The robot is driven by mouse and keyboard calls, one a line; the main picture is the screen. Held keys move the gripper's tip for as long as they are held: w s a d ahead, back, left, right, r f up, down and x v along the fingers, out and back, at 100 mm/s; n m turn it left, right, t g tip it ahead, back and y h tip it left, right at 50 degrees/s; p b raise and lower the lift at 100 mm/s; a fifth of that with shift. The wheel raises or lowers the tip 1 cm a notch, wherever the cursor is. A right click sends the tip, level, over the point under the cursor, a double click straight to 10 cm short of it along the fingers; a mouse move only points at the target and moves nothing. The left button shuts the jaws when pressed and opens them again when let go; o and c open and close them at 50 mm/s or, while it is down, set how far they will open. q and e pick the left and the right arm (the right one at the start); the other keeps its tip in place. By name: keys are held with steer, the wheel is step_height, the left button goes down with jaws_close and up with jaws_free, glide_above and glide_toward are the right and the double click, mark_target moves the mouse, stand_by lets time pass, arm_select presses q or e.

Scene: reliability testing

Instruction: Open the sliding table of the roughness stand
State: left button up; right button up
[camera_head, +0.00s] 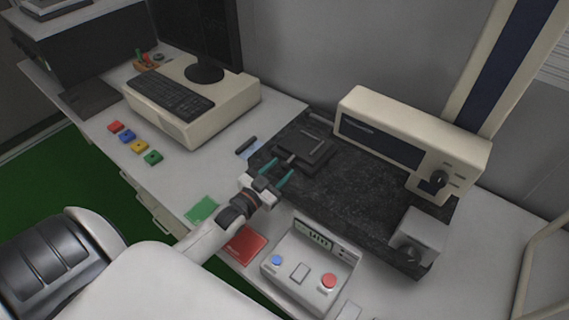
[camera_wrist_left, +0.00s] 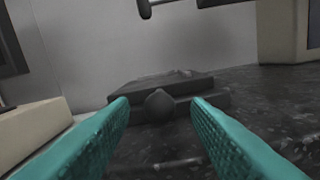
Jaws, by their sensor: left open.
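The roughness stand has a dark stone base (camera_head: 365,195) on the bench, with a cream measuring unit (camera_head: 413,140) above it. Its small dark sliding table (camera_head: 308,150) lies at the base's left end. In the left wrist view the sliding table (camera_wrist_left: 190,86) is straight ahead, with a round dark knob (camera_wrist_left: 159,105) on its near side. My left gripper (camera_head: 279,174) is open, its teal fingers pointing at the sliding table. In the left wrist view the fingers (camera_wrist_left: 160,125) stand either side of the knob, which appears beyond them. Whether they touch it is unclear. My right gripper is not in view.
A control box (camera_head: 311,270) with a display and buttons sits in front of the base. A red card (camera_head: 244,245) and green card (camera_head: 201,209) lie near the bench edge. A keyboard (camera_head: 169,95), monitor and several coloured blocks are at the left.

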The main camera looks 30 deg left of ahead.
mark_target(300, 150)
arm_select(q)
steer(key=shift+w+d, duration=0.1)
steer(key=shift+w, duration=1.2)
steer(key=shift+c, duration=0.5)
jaws_close()
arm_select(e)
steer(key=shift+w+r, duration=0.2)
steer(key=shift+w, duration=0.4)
